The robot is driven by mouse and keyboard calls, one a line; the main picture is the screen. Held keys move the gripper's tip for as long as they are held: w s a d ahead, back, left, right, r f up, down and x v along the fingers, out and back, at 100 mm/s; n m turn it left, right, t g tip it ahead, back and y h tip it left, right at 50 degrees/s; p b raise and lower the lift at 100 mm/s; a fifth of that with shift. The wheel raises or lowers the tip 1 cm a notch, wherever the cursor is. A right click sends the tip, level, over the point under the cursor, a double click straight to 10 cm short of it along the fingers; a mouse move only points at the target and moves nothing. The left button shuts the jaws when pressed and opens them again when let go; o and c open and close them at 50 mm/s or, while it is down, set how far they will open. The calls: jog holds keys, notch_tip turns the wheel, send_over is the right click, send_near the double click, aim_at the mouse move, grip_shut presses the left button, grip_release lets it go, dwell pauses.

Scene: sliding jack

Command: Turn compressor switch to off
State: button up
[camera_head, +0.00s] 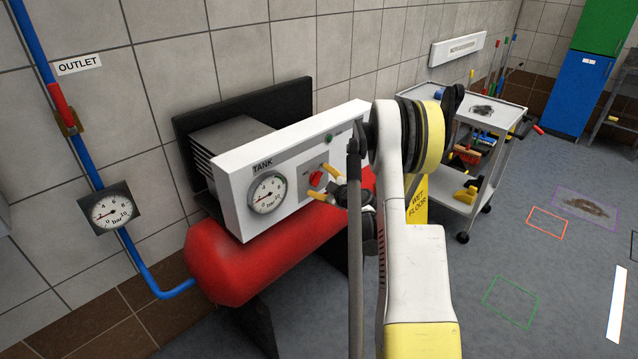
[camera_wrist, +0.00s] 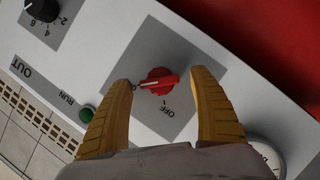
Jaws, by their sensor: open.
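The compressor's white control panel (camera_head: 231,211) sits above the red tank (camera_head: 222,266). Its red rotary switch (camera_head: 316,179) shows just left of my gripper (camera_head: 322,184) in the head view. In the wrist view the red switch (camera_wrist: 159,81) lies on a grey label plate (camera_wrist: 178,57) with the word OFF at its lower right. The switch's handle lies roughly level, its left end near a partly hidden letter. My gripper (camera_wrist: 164,80) is open, its yellow fingers on either side of the switch and apart from it. I cannot tell the fingertips' height above the panel.
A green RUN lamp (camera_wrist: 86,115) is close to the left finger. A black knob (camera_wrist: 42,9) is at the upper left, and a gauge (camera_wrist: 268,154) is at the lower right. A grey cart (camera_head: 478,110) stands beyond my arm; open floor lies right.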

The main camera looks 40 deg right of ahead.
jog(key=shift+w, duration=0.3)
jog(key=c, duration=1.2)
